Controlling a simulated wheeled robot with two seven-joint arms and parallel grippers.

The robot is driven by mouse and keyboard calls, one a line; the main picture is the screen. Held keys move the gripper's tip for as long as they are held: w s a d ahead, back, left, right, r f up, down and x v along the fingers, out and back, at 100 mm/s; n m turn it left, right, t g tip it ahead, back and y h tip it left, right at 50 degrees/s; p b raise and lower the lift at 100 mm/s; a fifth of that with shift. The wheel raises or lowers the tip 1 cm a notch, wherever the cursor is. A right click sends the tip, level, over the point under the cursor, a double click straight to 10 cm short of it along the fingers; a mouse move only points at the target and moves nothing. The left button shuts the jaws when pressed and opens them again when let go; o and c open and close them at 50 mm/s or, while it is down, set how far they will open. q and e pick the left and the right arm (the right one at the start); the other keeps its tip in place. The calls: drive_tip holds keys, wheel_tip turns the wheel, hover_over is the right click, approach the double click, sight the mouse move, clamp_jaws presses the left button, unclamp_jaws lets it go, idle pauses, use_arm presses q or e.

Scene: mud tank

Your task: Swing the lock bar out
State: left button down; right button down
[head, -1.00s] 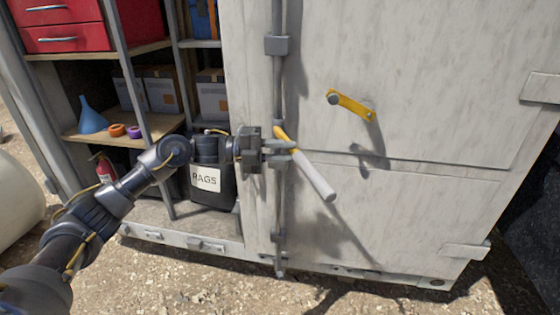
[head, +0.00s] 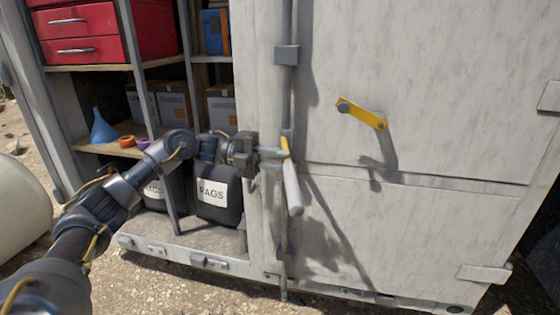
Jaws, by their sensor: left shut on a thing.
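The lock bar handle (head: 292,190) has a yellow part near its top and a pale grey grip hanging down, tilted slightly right. It sits on the vertical grey rod (head: 286,90) along the edge of the pale metal door (head: 430,120). My left gripper (head: 280,153) comes in from the left and is shut on the handle near its yellow upper part. The fingertips partly hide the handle there. My right gripper is not in view.
A yellow latch lever (head: 361,114) is on the door, right of the rod. Left of the door is an open bay with a red drawer unit (head: 85,35), cardboard boxes, a blue funnel (head: 102,127) and a black rags bin (head: 219,205). Gravel lies in front.

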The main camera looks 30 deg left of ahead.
use_arm(q)
drive_tip(key=c, duration=1.2)
unclamp_jaws()
drive_tip(key=shift+c, duration=0.2)
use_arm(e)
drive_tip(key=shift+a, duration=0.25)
use_arm(q)
drive_tip(key=shift+a, duration=0.1)
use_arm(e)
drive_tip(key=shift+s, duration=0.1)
use_arm(q)
drive_tip(key=s+a+b, duration=0.1)
drive_tip(key=a+b, duration=0.1)
drive_tip(key=a, duration=0.8)
drive_tip(key=shift+s+a+b, duration=0.3)
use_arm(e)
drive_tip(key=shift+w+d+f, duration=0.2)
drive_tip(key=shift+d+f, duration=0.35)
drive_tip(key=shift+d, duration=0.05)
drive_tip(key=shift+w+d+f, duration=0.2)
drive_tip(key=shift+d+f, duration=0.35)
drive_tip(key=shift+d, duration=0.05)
use_arm(q)
drive_tip(key=shift+c, duration=0.4)
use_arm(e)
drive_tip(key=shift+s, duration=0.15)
